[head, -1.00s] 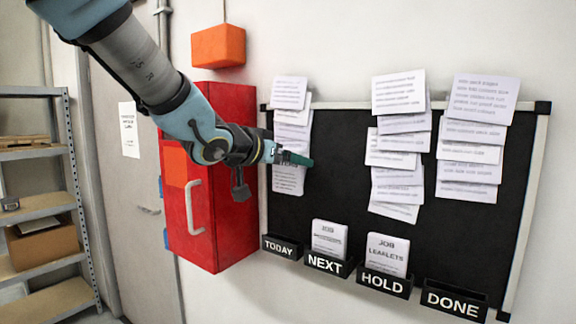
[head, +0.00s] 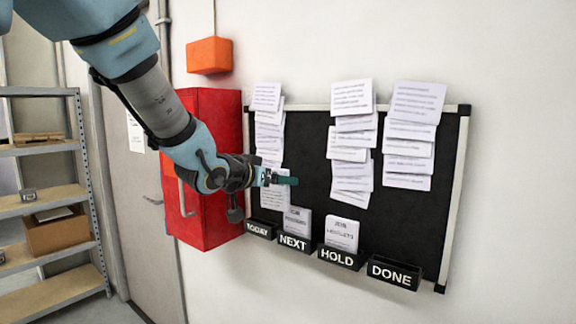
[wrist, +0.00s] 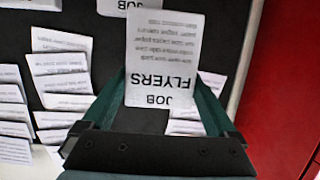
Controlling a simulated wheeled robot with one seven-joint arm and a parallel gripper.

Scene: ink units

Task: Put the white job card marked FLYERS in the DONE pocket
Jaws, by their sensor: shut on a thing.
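My gripper (head: 284,180) is in front of the left part of the black board, above the TODAY and NEXT pockets. In the wrist view it is shut on the white FLYERS job card (wrist: 165,60), which shows upside down between the green fingers. In the head view I cannot tell the card apart from the white sheets behind the gripper. The DONE pocket (head: 394,273) is the rightmost of the black pockets under the board, and no card shows above its rim.
The NEXT pocket (head: 294,243) and HOLD pocket (head: 340,258) each hold a white card. The TODAY pocket (head: 260,229) shows no card. Stacks of sheets hang on the board (head: 310,165). A red cabinet (head: 215,220) stands left of the board. Shelves (head: 50,210) stand far left.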

